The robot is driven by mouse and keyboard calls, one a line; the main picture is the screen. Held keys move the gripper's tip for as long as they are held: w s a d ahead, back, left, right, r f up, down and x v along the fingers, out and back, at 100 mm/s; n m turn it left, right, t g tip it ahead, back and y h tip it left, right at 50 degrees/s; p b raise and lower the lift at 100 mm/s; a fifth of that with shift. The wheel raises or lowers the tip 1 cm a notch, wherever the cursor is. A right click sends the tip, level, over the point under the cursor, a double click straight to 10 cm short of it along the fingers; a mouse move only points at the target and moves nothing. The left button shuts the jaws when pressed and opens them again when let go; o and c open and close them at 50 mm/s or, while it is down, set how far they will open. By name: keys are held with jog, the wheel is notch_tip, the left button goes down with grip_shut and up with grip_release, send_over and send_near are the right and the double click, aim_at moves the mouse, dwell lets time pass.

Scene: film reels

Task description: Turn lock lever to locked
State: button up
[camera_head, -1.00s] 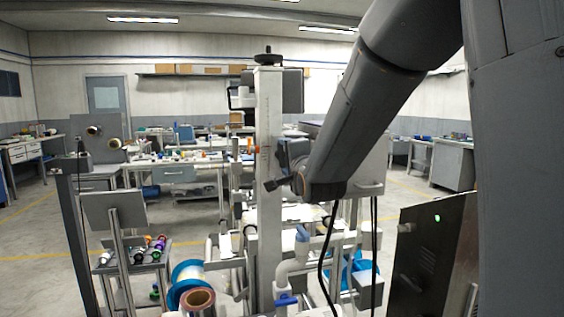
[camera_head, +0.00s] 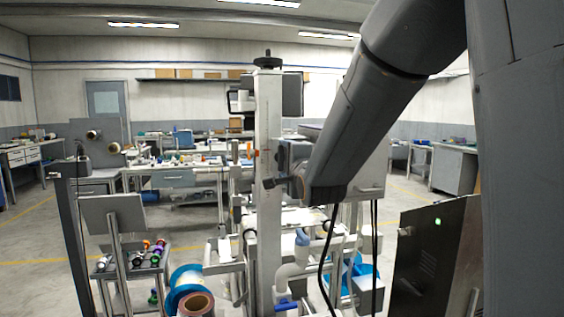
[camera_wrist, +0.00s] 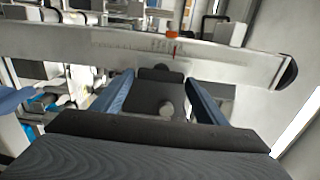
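A pale upright column (camera_head: 268,130) with a scale and a red mark stands in the middle of the head view. It crosses the top of the wrist view (camera_wrist: 110,45). A dark lever-like part with a rounded end (camera_wrist: 154,72) and a grey pin lies between my fingers in the wrist view. I take it for the lock lever, and cannot tell its set position. My gripper (camera_wrist: 158,88) has two blue fingers spread apart, one on each side of that part. Contact is not clear. In the head view my gripper (camera_head: 284,158) is beside the column, partly hidden by my arm.
An orange piece (camera_wrist: 172,33) sits at the column's far edge. A black handwheel (camera_head: 267,61) tops the column. A blue-flanged reel (camera_head: 186,279) and a brown roll (camera_head: 197,303) are low left. A metal cabinet (camera_head: 435,255) stands right. Dark cables hang below my arm.

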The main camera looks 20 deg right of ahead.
jog(key=shift+s, duration=0.1)
jog(key=s+b, duration=0.1)
jog(key=s, duration=0.6)
jog(key=shift+s, duration=0.3)
jog(key=shift+f, duration=0.1)
